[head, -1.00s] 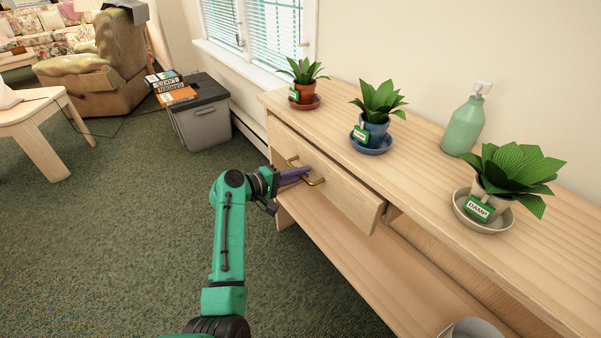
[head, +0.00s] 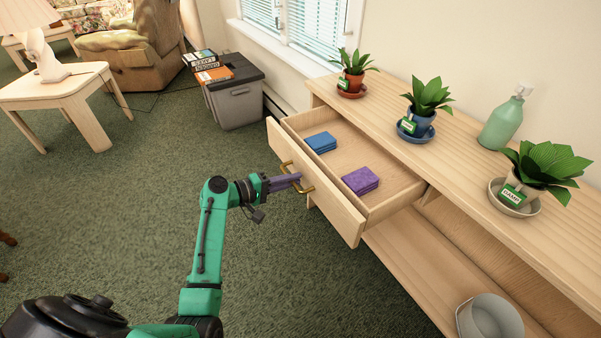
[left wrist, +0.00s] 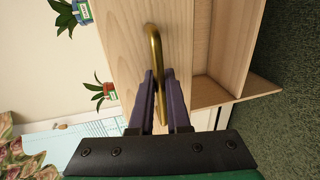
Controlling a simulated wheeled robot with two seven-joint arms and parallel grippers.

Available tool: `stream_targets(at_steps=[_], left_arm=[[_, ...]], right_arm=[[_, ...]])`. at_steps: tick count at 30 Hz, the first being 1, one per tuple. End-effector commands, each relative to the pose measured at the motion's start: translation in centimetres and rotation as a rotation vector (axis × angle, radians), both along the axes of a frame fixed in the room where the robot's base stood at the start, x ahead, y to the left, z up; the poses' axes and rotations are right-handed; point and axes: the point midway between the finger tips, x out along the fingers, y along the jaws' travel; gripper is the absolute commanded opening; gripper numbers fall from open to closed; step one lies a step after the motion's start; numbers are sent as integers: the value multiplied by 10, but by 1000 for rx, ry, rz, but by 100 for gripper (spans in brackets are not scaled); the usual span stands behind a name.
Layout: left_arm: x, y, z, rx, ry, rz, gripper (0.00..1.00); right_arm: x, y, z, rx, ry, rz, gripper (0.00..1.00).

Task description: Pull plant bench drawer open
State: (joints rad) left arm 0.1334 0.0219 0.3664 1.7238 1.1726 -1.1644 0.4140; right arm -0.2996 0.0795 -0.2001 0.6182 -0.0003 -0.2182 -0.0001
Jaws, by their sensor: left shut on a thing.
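The plant bench (head: 465,128) is a light wooden bench with a drawer (head: 338,209) under its top. The drawer stands well out from the bench, and its inside shows. A blue sponge-like stack (head: 320,142) and a purple one (head: 360,180) lie in it. My left gripper (head: 293,181) is shut on the brass handle (head: 306,190) at the drawer's front. In the left wrist view the two purple fingers (left wrist: 161,95) sit on either side of the brass handle (left wrist: 156,60). My right gripper is not in view.
Three potted plants on saucers (head: 514,208) and a green bottle (head: 503,122) stand on the bench top. A grey pot (head: 490,318) is on the lower shelf. A grey bin (head: 238,95) stands beyond the bench. Carpet (head: 150,190) left of the drawer is clear.

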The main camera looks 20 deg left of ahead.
Motion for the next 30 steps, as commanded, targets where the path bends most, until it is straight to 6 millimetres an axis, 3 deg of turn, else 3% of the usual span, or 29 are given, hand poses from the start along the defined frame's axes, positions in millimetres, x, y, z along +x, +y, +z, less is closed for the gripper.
stream_targets(at_steps=[12, 13, 15, 25, 30], left_arm=[[-3, 3, 0, 0, 0, 0, 0], [-3, 3, 0, 0, 0, 0, 22], [-3, 3, 0, 0, 0, 0, 45], [-4, 4, 0, 0, 0, 1, 45], [-24, 21, 6, 3, 1, 3, 45]], right_arm=[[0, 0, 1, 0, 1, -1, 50], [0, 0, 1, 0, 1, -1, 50], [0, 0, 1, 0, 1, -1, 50], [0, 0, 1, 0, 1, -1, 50], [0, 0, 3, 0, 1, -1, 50]])
